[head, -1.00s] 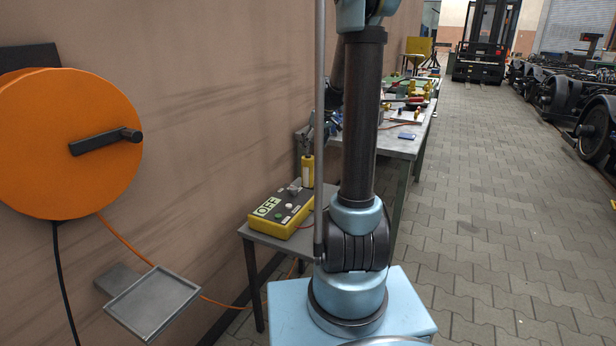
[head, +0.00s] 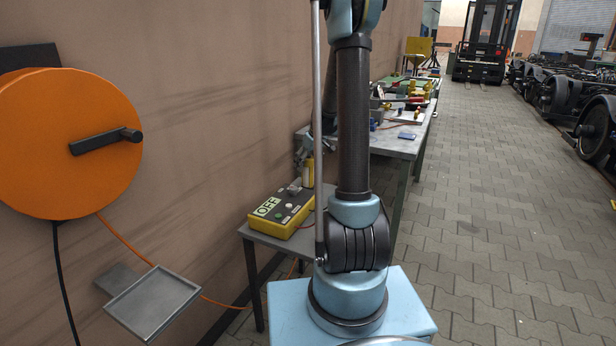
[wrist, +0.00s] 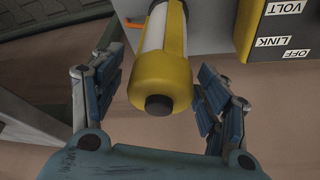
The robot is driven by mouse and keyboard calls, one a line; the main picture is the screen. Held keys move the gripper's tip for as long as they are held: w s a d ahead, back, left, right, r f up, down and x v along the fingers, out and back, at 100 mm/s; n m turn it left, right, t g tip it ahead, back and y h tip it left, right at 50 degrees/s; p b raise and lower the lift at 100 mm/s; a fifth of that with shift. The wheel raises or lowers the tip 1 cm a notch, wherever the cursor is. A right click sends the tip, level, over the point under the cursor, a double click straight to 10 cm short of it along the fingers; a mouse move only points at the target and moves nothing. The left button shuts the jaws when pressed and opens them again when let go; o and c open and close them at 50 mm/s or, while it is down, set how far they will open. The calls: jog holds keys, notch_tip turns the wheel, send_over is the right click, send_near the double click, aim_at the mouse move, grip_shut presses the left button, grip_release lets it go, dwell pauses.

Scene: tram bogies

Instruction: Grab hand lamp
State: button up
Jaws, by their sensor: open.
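The hand lamp (wrist: 160,75) is a yellow and white cylinder with a dark round knob at its near end. In the wrist view it lies between the two open fingers of my gripper (wrist: 155,100), with a visible gap on the left and a smaller one on the right. In the head view the lamp (head: 307,172) shows on the small grey table beside the yellow control box. My gripper (head: 306,148) is just above and behind it there, partly hidden by my arm.
The yellow control box (head: 281,213) reads OFF and sits close to the lamp; its edge also shows in the wrist view (wrist: 280,25). The small table (head: 268,240) stands by the wall. A longer workbench (head: 400,146) with several tools is behind.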

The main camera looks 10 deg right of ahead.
jog(key=shift+x, duration=1.5)
jog(key=c, duration=1.3)
jog(key=shift+r, duration=0.1)
